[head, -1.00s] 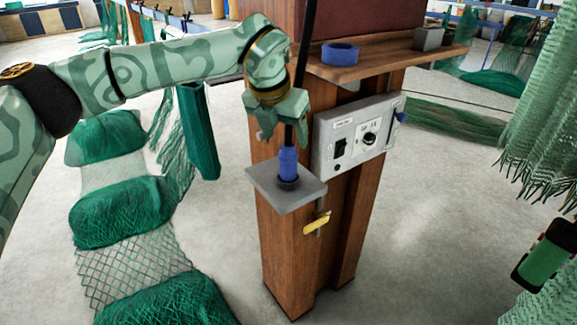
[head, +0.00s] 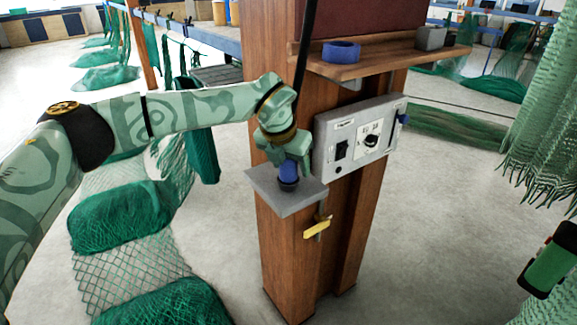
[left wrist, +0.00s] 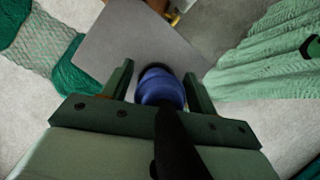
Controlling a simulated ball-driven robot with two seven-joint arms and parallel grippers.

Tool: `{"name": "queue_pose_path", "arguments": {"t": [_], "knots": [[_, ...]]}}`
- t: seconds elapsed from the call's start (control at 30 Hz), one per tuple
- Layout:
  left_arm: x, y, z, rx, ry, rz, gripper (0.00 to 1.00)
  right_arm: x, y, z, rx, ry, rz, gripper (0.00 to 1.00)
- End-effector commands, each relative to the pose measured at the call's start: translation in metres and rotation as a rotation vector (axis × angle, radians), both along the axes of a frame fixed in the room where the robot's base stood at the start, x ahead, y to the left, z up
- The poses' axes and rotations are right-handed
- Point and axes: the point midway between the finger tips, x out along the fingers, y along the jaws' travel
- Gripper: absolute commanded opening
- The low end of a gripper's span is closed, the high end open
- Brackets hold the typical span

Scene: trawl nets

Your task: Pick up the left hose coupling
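My left gripper (head: 290,168) is lowered around the coupling. In the left wrist view the coupling (left wrist: 160,88) sits between the two fingers (left wrist: 160,90). The fingers look open, with a narrow gap on the left side; contact on the right side is unclear. In the head view the gripper hides part of the coupling.
A grey control box (head: 358,138) with a knob and switch is on the post just right of the gripper. Above it a wooden shelf (head: 390,65) holds a blue ring (head: 341,51). A yellow handle (head: 317,228) sticks out below the plate.

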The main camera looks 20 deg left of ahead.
Motion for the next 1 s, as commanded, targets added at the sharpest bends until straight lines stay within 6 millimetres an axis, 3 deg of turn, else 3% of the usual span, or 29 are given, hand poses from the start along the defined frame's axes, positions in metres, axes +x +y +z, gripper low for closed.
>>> {"name": "queue_pose_path", "arguments": {"t": [0.03,0.2,0.57,0.77,1.0], "knots": [[0.000,0.000,0.000,0.000,0.000,0.000,0.43,0.000,0.000,0.000,0.000,0.000,0.000,0.36],[0.000,0.000,0.000,0.000,0.000,0.000,0.01,0.000,0.000,0.000,0.000,0.000,0.000,0.36],[0.000,0.000,0.008,-0.001,-0.003,0.001,0.01,0.001,0.000,0.002,0.000,-0.002,0.000,0.36],[0.001,0.000,0.037,-0.002,-0.006,0.002,0.01,0.003,0.000,0.008,0.000,-0.006,0.000,0.36],[-0.039,0.003,0.084,-0.001,-0.007,-0.001,0.01,0.006,0.000,0.019,-0.001,-0.014,-0.001,0.36]]}}
